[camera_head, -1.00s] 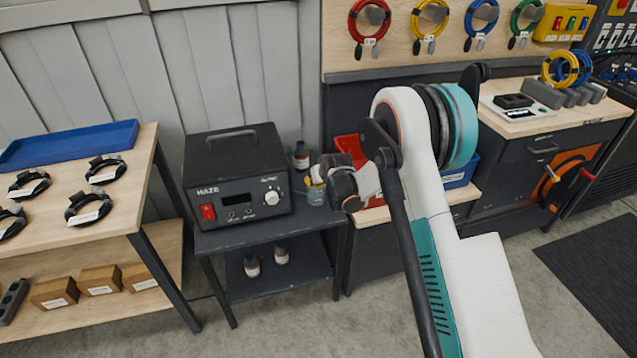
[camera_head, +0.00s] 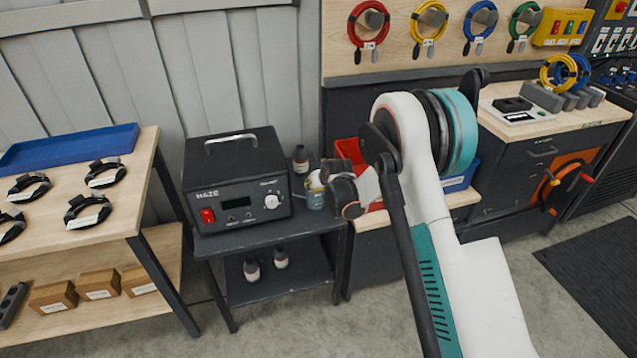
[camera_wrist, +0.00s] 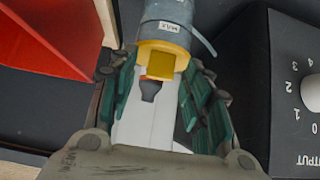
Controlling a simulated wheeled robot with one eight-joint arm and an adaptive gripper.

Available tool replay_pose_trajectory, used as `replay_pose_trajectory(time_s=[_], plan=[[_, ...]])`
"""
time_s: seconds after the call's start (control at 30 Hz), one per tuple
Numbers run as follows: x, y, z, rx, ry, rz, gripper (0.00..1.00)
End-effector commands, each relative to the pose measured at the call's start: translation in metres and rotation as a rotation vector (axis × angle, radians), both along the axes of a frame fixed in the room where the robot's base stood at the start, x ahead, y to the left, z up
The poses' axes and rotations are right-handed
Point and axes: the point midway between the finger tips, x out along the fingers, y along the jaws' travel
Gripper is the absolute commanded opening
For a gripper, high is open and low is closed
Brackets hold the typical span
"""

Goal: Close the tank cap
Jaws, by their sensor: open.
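The tank (camera_wrist: 168,15) is a small grey cylinder with a label and a yellow collar (camera_wrist: 165,52) at its end in the wrist view. In the head view the tank (camera_head: 315,198) stands on the dark cart beside the haze machine, partly hidden by my gripper (camera_head: 338,186). My gripper (camera_wrist: 160,78) is open, its green-padded fingers on either side of the yellow end. A yellow square piece (camera_wrist: 160,66), a small dark and orange part (camera_wrist: 150,88) and a white shape show between the fingers. I cannot tell which piece is the cap or whether the fingers touch it.
The black haze machine (camera_head: 237,182) with its white knob stands close left of the tank. A dark bottle (camera_head: 301,160) stands behind. A red bin (camera_head: 350,150) is close on the right. Two bottles stand on the cart's lower shelf (camera_head: 275,285).

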Motion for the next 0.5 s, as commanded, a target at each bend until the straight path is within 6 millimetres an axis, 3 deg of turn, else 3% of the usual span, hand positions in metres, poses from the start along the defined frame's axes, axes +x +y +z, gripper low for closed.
replay_pose_trajectory(time_s=[0.17,0.5], plan=[[-0.011,-0.003,0.012,0.000,0.000,0.000,0.45],[-0.053,-0.015,0.055,0.000,0.000,0.000,0.45]])
